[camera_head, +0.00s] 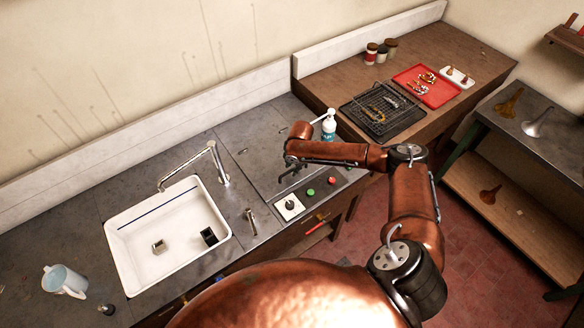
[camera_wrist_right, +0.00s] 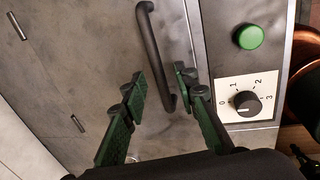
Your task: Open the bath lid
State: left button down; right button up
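The bath lid (camera_head: 258,150) is a flat grey metal panel in the counter right of the sink, and it lies shut. In the right wrist view the lid (camera_wrist_right: 85,50) carries a dark bar handle (camera_wrist_right: 153,55) near its edge by the controls. My right gripper (camera_head: 289,172) is above the lid's front part. In the wrist view its green fingers (camera_wrist_right: 160,84) are apart, with the handle's lower end showing between them; I cannot tell whether they touch it. In the head view my gripper and arm hide part of the lid. My left gripper is not in view.
A control strip with a dial (camera_head: 290,204), a green button (camera_head: 310,192) and a red button (camera_head: 332,180) is close in front. A spray bottle (camera_head: 328,127) stands behind my right arm. The white sink (camera_head: 135,262) and its tap (camera_head: 218,165) are left.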

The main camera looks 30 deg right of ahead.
jog(key=shift+f, duration=0.1)
jog(key=shift+c, duration=0.5)
grip_shut()
